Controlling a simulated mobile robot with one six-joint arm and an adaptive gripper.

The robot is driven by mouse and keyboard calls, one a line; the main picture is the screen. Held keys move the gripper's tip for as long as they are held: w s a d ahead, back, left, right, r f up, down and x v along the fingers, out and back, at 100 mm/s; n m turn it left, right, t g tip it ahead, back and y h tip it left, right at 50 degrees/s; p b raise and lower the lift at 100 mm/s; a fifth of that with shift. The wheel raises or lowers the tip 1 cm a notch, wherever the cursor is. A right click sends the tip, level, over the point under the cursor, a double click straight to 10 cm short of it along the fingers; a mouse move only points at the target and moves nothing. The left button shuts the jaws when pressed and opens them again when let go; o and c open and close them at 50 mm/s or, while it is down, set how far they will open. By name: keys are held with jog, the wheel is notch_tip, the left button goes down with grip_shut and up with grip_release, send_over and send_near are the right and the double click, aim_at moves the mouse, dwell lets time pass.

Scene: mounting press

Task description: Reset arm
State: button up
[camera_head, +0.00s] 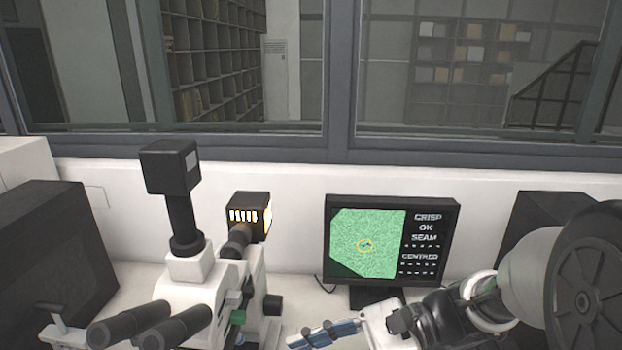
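My arm enters from the right edge in the camera_head view and reaches left along the bottom. My gripper (322,336) is at the bottom centre, in front of the monitor and to the right of the microscope. Its blue-grey fingers point left. They are small and seen from the side, so I cannot tell whether they are open or shut. I see no object in them.
A white microscope (192,285) with black eyepieces stands left of my gripper. A monitor (368,243) behind it shows a green image and the words CRISP, OK, SEAM, CENTRED. A dark box (50,250) stands far left. A window runs behind the bench.

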jog(key=s+d+f+n+h, duration=0.3)
jog(key=s+d+n+h, duration=0.2)
jog(key=s+n+h, duration=0.4)
jog(key=s+d+r+n+t+h, duration=0.1)
jog(key=d+r+n+t+h, duration=0.1)
jog(key=d+n+t+h, duration=0.3)
jog(key=d+t, duration=0.1)
jog(key=d, duration=0.2)
jog(key=shift+d+r, duration=0.25)
jog(key=shift+d, duration=0.15)
jog(key=shift+s, duration=0.15)
dwell(1.6)
